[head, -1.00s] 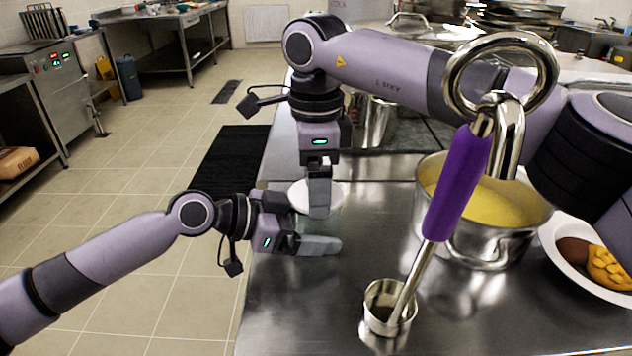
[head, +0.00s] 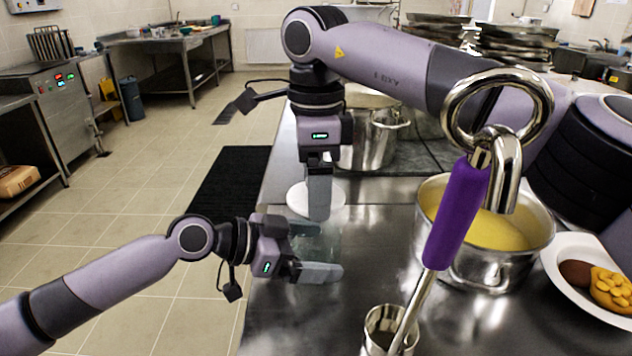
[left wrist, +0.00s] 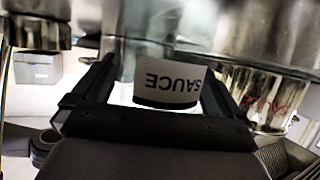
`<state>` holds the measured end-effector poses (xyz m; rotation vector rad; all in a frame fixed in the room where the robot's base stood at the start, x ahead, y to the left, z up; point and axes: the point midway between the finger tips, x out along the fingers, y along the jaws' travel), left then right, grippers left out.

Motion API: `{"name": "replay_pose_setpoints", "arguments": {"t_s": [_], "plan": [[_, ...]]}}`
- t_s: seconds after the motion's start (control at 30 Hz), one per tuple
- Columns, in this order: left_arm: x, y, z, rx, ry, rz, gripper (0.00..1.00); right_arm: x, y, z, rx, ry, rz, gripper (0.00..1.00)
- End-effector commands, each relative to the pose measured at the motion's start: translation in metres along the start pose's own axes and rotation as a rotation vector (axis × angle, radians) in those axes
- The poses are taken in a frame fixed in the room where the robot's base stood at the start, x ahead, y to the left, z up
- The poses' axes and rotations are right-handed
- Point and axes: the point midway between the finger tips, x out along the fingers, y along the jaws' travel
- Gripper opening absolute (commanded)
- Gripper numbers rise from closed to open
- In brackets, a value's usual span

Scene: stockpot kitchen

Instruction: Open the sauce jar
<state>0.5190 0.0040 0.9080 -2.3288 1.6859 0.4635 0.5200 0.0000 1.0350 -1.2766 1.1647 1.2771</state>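The sauce jar (head: 312,243) is clear glass and hard to see against the steel counter. In the left wrist view its white SAUCE label (left wrist: 165,84) shows upside down between my fingers. My left gripper (head: 328,251) is closed around the jar, one finger on each side. The round white lid (head: 334,202) is above the jar, and it appears raised off it. My right gripper (head: 319,212) points straight down at the lid; one finger covers its middle, the other is hidden. It appears shut on the lid.
A pot of yellow soup (head: 505,232) stands right of the jar. A purple-handled ladle (head: 457,213) stands in a small steel cup (head: 384,320) in front. A plate of food (head: 567,245) is at the right edge. Steel pots (head: 374,145) stand behind. The counter's left edge is close.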

Motion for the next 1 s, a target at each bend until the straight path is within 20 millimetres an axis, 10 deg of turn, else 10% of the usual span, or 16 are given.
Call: {"name": "replay_pose_setpoints", "arguments": {"t_s": [1.0], "plan": [[-0.12,0.0,0.0,0.001,-0.001,0.0,1.0,0.013,0.0,0.0,0.001,0.0,0.0,0.52]]}}
